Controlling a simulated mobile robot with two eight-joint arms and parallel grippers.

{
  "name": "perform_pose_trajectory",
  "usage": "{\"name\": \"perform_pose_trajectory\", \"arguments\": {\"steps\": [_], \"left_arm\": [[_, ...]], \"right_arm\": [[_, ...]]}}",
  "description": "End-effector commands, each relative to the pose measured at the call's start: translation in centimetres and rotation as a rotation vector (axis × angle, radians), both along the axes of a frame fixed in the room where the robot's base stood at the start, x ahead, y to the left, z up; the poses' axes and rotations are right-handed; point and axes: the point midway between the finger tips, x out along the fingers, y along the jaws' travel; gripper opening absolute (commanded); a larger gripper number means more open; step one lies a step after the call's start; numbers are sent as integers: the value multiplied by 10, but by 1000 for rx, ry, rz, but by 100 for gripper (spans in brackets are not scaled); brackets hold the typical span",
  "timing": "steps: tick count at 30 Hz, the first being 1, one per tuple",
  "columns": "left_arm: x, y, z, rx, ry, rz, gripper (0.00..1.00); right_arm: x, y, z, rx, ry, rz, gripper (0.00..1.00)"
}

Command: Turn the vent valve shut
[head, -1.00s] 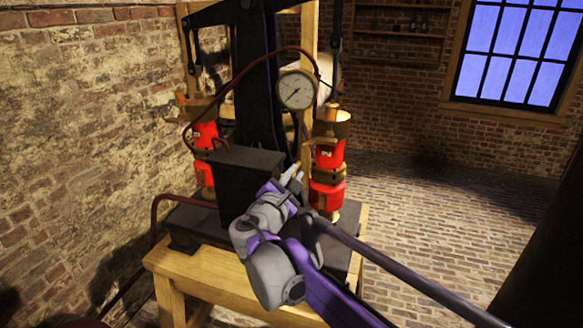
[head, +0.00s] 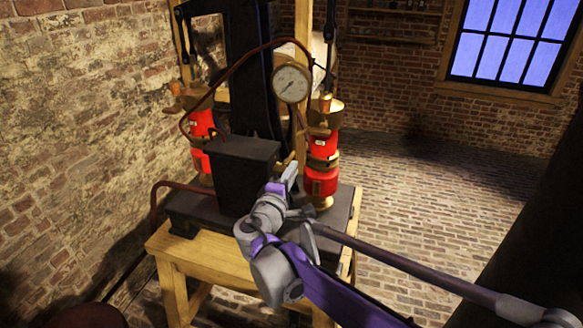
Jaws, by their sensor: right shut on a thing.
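My right gripper (head: 289,172) is at the right side of the black box (head: 242,165) on the pump stand. It is shut on a small brass piece (head: 287,160), which I take to be the vent valve's handle. Most of that piece is hidden by the jaws, so its exact angle cannot be told. A round white pressure gauge (head: 290,84) sits above, with its needle pointing down and left. My left gripper is not in view.
Red and brass jars stand on the right (head: 321,160) and left (head: 202,130) of the black column. The right jar is close to my right gripper. A wooden bench (head: 205,258) carries the machine. A brick wall (head: 70,120) is at left; open floor (head: 430,210) lies right.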

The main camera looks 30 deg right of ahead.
Motion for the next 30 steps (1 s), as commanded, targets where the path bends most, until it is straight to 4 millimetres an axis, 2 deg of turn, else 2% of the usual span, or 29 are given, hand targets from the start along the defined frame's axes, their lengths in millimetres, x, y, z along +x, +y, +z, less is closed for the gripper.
{"name": "perform_pose_trajectory", "arguments": {"steps": [20,21,25,26,30], "left_arm": [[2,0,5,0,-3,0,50],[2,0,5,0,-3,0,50],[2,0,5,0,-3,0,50],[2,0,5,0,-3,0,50],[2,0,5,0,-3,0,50]], "right_arm": [[0,0,-2,41,-48,-1,0],[0,0,-2,41,-48,-1,17],[0,0,-2,40,-47,-1,41],[0,0,-2,40,-47,0,44],[0,0,-2,40,-47,0,44]]}}
